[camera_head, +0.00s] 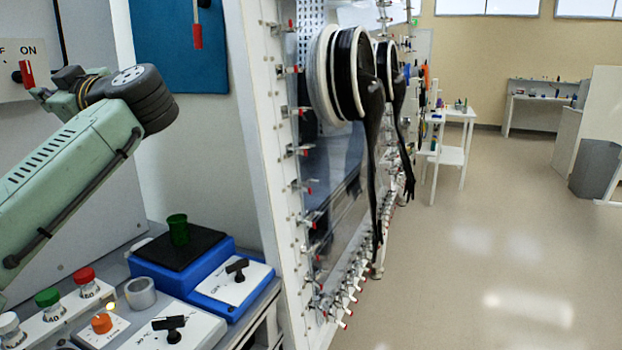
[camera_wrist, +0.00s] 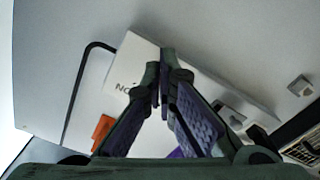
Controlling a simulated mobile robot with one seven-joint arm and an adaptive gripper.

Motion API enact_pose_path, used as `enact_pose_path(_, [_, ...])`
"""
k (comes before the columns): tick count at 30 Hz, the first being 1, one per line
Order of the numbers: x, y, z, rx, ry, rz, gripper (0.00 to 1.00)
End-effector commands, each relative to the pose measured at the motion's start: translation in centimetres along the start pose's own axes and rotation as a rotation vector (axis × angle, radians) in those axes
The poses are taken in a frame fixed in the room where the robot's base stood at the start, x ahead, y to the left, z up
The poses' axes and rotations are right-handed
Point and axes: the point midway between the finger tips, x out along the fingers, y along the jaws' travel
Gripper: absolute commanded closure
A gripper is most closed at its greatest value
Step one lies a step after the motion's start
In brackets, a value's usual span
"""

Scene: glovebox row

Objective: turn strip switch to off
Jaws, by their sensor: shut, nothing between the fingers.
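A white switch plate (camera_head: 20,58) on the wall at the far left carries the letters "F" and "ON"; the frame edge cuts it off. A red lever (camera_head: 27,73) hangs at its front, below and between the letters. In the wrist view the white plate (camera_wrist: 135,68) shows tilted, its lettering partly behind my fingers, and an orange-red piece (camera_wrist: 103,131), apparently the lever, lies left of them. My gripper (camera_wrist: 163,62) is shut and empty, in front of the plate. I cannot tell whether it touches the lever.
A bench below holds a blue device with a dark green cup (camera_head: 178,229), a white box with a black knob (camera_head: 173,327), and several coloured knobs. A glovebox with black gloves (camera_head: 372,170) stands to the right. The floor (camera_head: 500,240) beyond is clear.

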Motion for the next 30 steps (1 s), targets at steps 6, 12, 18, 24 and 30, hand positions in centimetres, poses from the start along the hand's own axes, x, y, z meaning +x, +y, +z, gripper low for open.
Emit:
enact_pose_path(6, [1.7, -0.1, 0.2, 0.001, -0.002, 0.0, 1.0])
enact_pose_path(12, [2.1, -0.1, 0.2, 0.002, 0.0, -0.001, 1.0])
enact_pose_path(18, [2.2, -0.2, 0.1, 0.002, 0.001, -0.002, 1.0])
enact_pose_path(24, [2.2, -0.2, 0.0, 0.001, 0.002, -0.002, 1.0])
enact_pose_path(30, [2.2, -0.2, -0.3, 0.002, 0.005, -0.003, 1.0])
